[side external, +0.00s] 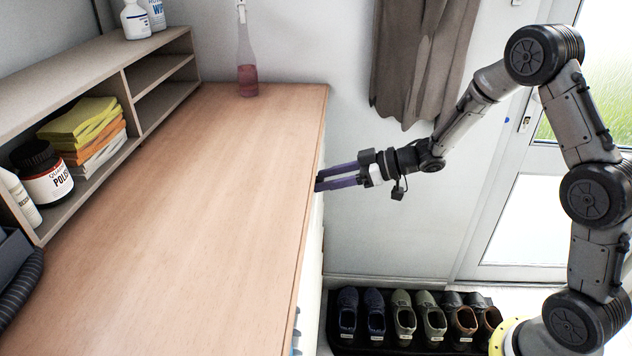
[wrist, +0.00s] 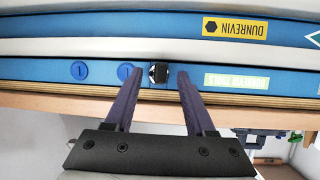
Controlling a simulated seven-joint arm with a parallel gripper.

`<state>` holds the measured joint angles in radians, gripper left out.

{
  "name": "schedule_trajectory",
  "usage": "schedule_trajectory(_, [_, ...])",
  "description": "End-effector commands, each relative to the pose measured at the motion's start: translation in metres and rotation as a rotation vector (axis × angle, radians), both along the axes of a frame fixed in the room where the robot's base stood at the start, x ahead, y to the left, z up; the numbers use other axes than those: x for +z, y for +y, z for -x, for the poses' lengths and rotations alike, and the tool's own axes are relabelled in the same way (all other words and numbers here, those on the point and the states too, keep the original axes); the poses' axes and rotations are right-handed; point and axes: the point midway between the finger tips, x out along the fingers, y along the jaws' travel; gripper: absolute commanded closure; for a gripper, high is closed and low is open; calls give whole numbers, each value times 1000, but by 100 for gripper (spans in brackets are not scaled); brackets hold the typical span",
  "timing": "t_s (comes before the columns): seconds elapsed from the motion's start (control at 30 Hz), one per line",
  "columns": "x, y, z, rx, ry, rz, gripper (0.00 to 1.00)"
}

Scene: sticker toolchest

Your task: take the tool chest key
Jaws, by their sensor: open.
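In the wrist view, the tool chest's blue front panel (wrist: 220,66) runs across the picture with stickers on it. A small black block with a pale mark, which looks like the tool chest key (wrist: 159,73), sticks out of the panel. My gripper (wrist: 155,82) is open, with one purple finger on each side of the key. I cannot tell whether either finger touches it. In the side view, my gripper (side external: 318,180) reaches in at the right edge of the worktop. The key is hidden there.
The long wooden worktop (side external: 190,210) is mostly clear. A shelf unit (side external: 95,55) stands along its left side, and a bottle (side external: 247,75) stands at its far end. A shoe rack (side external: 335,325) is on the floor below my arm.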

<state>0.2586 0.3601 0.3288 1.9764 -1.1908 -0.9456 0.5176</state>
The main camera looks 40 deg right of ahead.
Motion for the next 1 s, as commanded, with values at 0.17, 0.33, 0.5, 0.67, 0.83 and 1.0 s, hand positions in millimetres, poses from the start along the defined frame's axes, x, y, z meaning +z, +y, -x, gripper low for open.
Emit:
schedule_trajectory(0.17, [0,0,0,0,0,0,67])
schedule_trajectory(0.33, [0,0,0,0,0,0,97])
schedule_trajectory(0.5, [0,0,0,0,0,0,100])
schedule_trajectory(0.67, [0,-1,1,0,1,-1,100])
schedule_trajectory(0.83, [0,-5,5,0,1,0,100])
schedule_trajectory(1.0, [0,-9,8,-2,2,0,100])
